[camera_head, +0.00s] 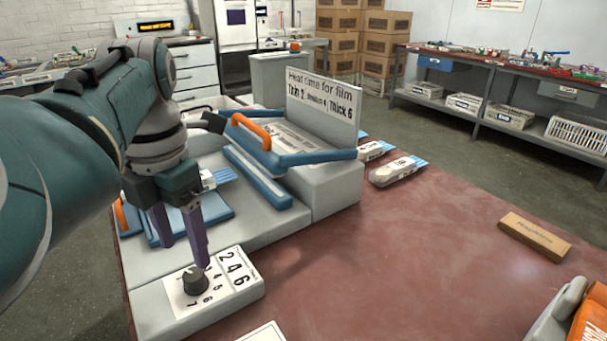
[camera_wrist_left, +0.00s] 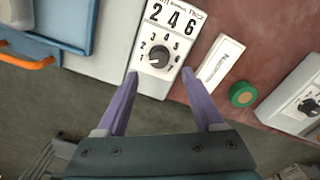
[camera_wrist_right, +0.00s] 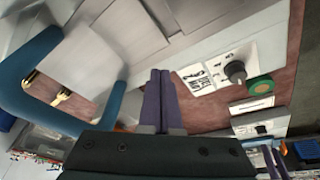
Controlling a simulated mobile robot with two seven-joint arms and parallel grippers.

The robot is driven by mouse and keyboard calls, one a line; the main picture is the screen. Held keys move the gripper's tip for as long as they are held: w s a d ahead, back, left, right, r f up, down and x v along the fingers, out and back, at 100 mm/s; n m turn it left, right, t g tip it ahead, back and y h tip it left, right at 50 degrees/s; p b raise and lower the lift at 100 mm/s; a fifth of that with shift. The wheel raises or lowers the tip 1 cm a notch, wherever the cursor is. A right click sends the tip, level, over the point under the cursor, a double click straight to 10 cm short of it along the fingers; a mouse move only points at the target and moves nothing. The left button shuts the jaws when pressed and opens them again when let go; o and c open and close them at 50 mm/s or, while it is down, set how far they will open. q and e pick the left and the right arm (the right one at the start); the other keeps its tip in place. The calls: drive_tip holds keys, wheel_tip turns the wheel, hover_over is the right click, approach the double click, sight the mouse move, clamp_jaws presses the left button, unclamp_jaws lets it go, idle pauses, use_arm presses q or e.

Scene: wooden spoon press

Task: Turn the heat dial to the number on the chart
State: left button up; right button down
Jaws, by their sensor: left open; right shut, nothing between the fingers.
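The black heat dial (camera_head: 195,282) sits on a white number plate on the grey control box (camera_head: 250,292). It also shows in the left wrist view (camera_wrist_left: 158,60), ringed by numbers; its pointer is too small to read surely. A card with 2, 4, 6 lies beside it. The chart (camera_head: 320,95) stands upright on the press and reads Thin 2, Medium 4, Thick 6. My left gripper (camera_head: 187,255) is open above the dial, one purple finger to each side of it in the left wrist view. My right gripper (camera_wrist_right: 160,75) is shut and empty, apart from the dial (camera_wrist_right: 235,72).
The press has a blue arm with an orange handle (camera_head: 250,131). Film packs (camera_head: 397,170) lie right of it. A brown box (camera_head: 535,236) and an orange and grey object (camera_head: 575,318) are at the right. A green ring (camera_wrist_left: 242,94) lies near the control box. The table's middle is clear.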

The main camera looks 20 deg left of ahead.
sight(193, 275)
use_arm(q)
wheel_tip(193, 275, down, 6)
drive_tip(key=shift+a+b, duration=0.15)
drive_tip(key=shift+b, duration=0.6)
drive_tip(key=shift+w, duration=0.1)
clamp_jaws()
